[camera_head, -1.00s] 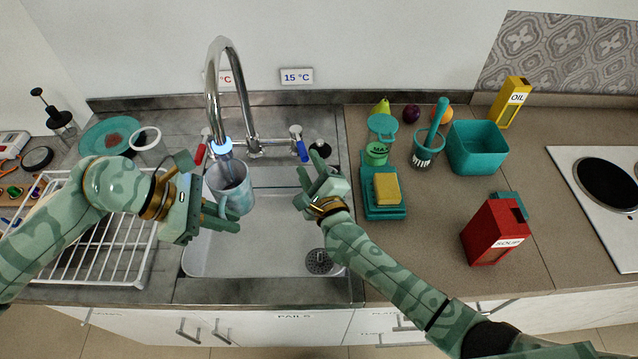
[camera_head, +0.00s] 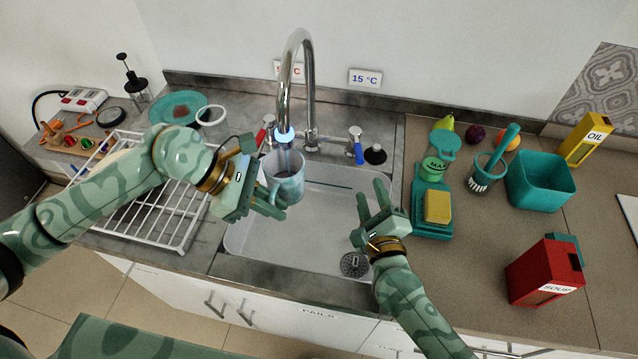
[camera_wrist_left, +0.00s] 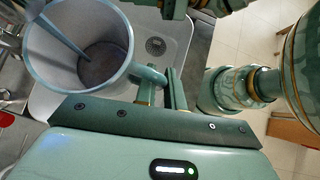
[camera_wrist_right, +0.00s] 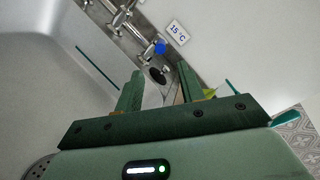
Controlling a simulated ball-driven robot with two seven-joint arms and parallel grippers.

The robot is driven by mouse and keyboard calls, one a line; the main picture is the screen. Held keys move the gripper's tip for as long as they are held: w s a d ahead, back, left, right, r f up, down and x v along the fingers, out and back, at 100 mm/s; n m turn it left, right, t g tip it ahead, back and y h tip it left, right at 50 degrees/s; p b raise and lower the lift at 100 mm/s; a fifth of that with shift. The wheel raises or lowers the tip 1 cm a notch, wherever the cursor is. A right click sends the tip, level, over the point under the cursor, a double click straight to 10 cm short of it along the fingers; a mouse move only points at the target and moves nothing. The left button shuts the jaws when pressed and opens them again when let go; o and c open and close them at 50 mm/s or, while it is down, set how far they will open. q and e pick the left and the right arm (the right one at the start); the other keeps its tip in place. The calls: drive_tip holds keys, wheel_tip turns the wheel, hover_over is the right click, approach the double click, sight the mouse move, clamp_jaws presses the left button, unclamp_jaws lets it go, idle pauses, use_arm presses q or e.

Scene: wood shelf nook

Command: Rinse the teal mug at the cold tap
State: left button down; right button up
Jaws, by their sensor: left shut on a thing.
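The teal mug (camera_head: 286,180), pale blue-green, is upright under the spout of the arched tap (camera_head: 310,90). My left gripper (camera_head: 268,203) is shut on its handle, which also shows in the left wrist view (camera_wrist_left: 150,75). In that view a thin stream runs into the mug, and its inside bottom looks brownish. The spout tip glows blue. The cold tap's blue lever (camera_head: 358,150) is right of the spout, below the 15 °C sign (camera_head: 365,78). My right gripper (camera_head: 371,191) is open and empty over the sink's right side, nearer the front than the lever.
The sink (camera_head: 310,235) is empty, with a drain at front right. A red lever (camera_head: 262,136) is left of the spout. A white dish rack (camera_head: 150,215) stands left. A sponge (camera_head: 437,207) on a teal tray, a brush cup (camera_head: 485,175) and a red soup box (camera_head: 545,272) are right.

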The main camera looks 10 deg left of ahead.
sight(357, 146)
clamp_jaws()
drive_tip(key=d+n, duration=0.3)
drive_tip(key=w+d+n, duration=0.1)
drive_tip(key=d, duration=0.1)
drive_tip(key=shift+r+n+g+y, duration=0.25)
drive_tip(key=shift+n+g+y, duration=0.05)
drive_tip(key=shift+g+y, duration=0.1)
drive_tip(key=shift+d+r+n, duration=0.1)
drive_tip(key=shift+r+n, duration=0.1)
drive_tip(key=shift+n, duration=0.7)
drive_tip(key=w+a+n+y, duration=0.1)
drive_tip(key=w+a+n, duration=0.3)
drive_tip(key=w, duration=0.4)
drive_tip(key=shift+w+a+g, duration=0.25)
drive_tip(key=shift+a+g, duration=0.15)
drive_tip(key=shift+a, duration=0.3)
